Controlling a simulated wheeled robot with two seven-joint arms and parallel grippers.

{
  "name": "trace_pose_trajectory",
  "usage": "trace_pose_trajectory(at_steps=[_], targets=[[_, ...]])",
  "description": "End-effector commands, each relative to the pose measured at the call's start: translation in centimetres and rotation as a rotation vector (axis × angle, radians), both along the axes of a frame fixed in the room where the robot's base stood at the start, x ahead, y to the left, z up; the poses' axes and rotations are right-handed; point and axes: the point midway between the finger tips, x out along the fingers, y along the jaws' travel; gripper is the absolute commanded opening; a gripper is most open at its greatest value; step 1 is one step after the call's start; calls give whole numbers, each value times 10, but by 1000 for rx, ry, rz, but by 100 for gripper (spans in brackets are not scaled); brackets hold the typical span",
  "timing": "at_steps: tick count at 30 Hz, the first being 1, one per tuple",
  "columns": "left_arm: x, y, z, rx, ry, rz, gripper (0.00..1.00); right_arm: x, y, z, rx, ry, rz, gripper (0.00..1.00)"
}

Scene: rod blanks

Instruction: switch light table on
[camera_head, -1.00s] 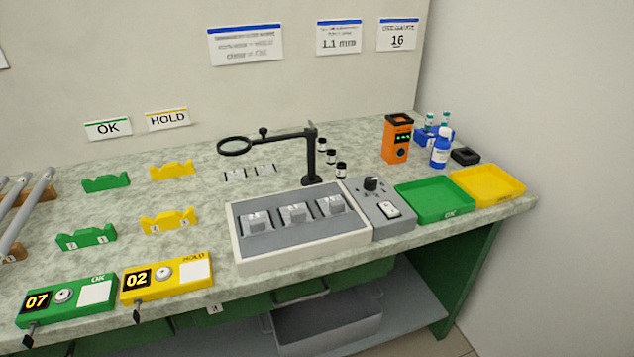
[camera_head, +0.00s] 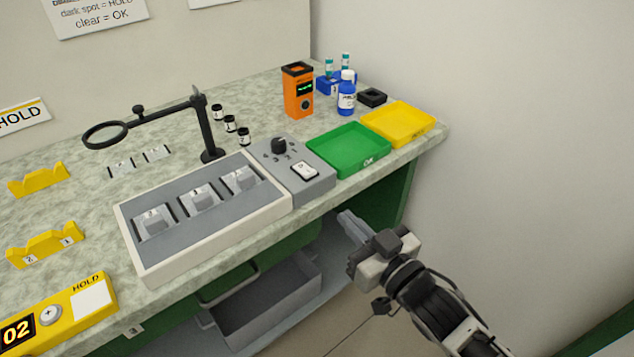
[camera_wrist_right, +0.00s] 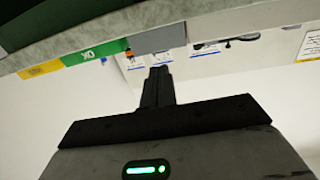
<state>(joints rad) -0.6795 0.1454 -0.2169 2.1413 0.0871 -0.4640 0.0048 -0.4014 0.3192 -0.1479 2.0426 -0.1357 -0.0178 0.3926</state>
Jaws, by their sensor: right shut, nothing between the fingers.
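The light table (camera_head: 141,256) is a white-framed box with a grey top on the bench, holding several small grey blocks. It looks unlit. A grey control box (camera_head: 318,183) adjoins its right end, with a black knob (camera_head: 278,145) and a white rocker switch (camera_head: 305,171). My right gripper (camera_head: 346,219) is in front of the bench edge, below and to the right of the switch, apart from it. It is shut and empty. The right wrist view shows its closed fingers (camera_wrist_right: 158,76) beneath the bench edge. My left gripper is out of view.
A green tray (camera_head: 348,168) and a yellow tray (camera_head: 420,138) stand right of the control box. A magnifier on a stand (camera_head: 207,130) is behind the light table. An orange device (camera_head: 297,95) and a blue bottle (camera_head: 346,97) stand further back. Open floor lies around my right arm.

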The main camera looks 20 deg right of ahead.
Motion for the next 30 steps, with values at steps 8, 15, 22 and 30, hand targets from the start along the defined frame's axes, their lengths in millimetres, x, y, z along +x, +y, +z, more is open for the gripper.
trace_pose_trajectory(at_steps=[8, 15, 22, 30], targets=[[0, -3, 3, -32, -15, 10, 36, 22, -8, 49, 41, -218, 84, 0], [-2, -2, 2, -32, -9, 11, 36, 24, -7, 49, 41, -216, 82, 0], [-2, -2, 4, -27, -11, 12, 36, 49, 2, 57, 39, -220, 81, 0], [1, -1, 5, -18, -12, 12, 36, 102, 22, 69, 41, -217, 81, 0]])
